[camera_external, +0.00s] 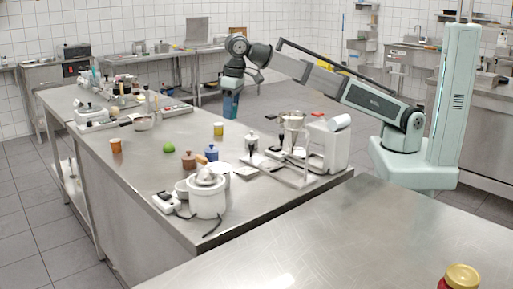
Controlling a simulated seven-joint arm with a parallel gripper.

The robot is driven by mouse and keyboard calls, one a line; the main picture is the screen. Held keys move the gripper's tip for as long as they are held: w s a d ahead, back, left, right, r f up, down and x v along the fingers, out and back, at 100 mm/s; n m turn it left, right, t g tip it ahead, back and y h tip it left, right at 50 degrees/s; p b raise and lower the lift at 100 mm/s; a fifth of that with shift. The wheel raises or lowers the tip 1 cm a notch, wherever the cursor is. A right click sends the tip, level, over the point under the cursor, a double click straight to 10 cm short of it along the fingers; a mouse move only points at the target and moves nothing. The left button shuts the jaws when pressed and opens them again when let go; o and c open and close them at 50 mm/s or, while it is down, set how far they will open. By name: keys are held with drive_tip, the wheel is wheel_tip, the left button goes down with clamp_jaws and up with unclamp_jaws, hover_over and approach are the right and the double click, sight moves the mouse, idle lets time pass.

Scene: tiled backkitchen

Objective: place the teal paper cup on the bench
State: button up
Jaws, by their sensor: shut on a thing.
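The teal paper cup (231,106) is held upright under my gripper (231,92), which is shut on it. The fingers partly cover the cup's upper part. The cup shows at the far long edge of the steel bench (270,207), in the middle of its length. I cannot tell how high it is above the bench top, or whether it is over the top or just past the edge.
A yellow cup (218,129) stands on the bench nearest below my gripper. A green round thing (169,148) and an orange cup (116,146) lie further left.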

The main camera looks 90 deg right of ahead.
drive_tip(key=m, duration=0.1)
hover_over(231, 153)
drive_tip(key=shift+s+d+f, duration=0.1)
drive_tip(key=shift+s+f, duration=0.05)
drive_tip(key=shift+f, duration=3.65)
drive_tip(key=shift+s+d+f, duration=0.1)
drive_tip(key=shift+f, duration=3.65)
drive_tip(key=shift+f, duration=0.1)
drive_tip(key=o, duration=1.1)
drive_tip(key=shift+c, duration=0.2)
wheel_tip(231, 153, up, 12)
drive_tip(key=s, duration=0.1)
drive_tip(key=shift+s+a, duration=0.2)
drive_tip(key=shift+a, duration=0.1)
